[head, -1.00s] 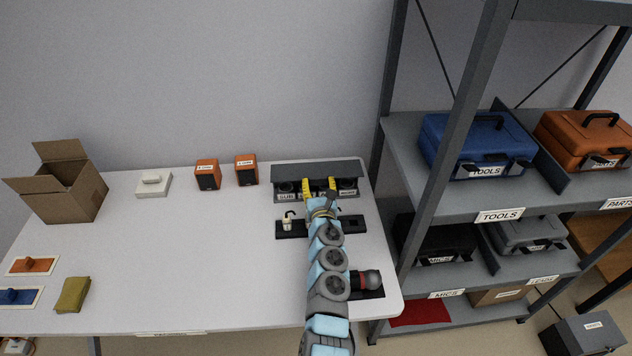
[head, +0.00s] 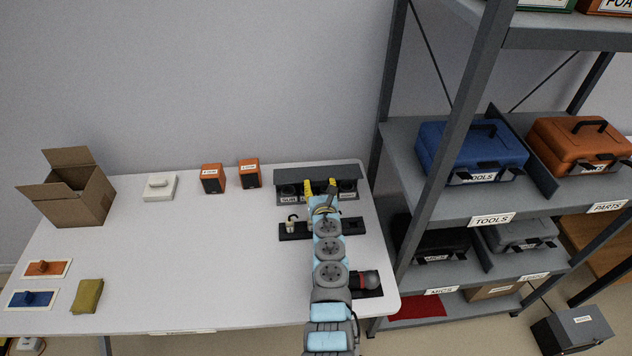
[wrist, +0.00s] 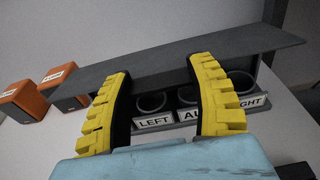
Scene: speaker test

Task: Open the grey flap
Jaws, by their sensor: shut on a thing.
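The grey flap (head: 318,174) is a long dark panel along the top of a dark rack at the table's back right. It also spans the wrist view (wrist: 170,62). Round openings and labels, among them LEFT (wrist: 154,122), show below its front edge. My gripper (head: 320,184) is at the middle of that edge, and its two yellow fingers overlap the flap in the wrist view (wrist: 158,66). It is shut on the flap with its fingers well apart. The exact contact is hidden.
An open cardboard box (head: 80,195) is far left. The shelving (head: 430,195) stands close on the right. The table's middle is clear.

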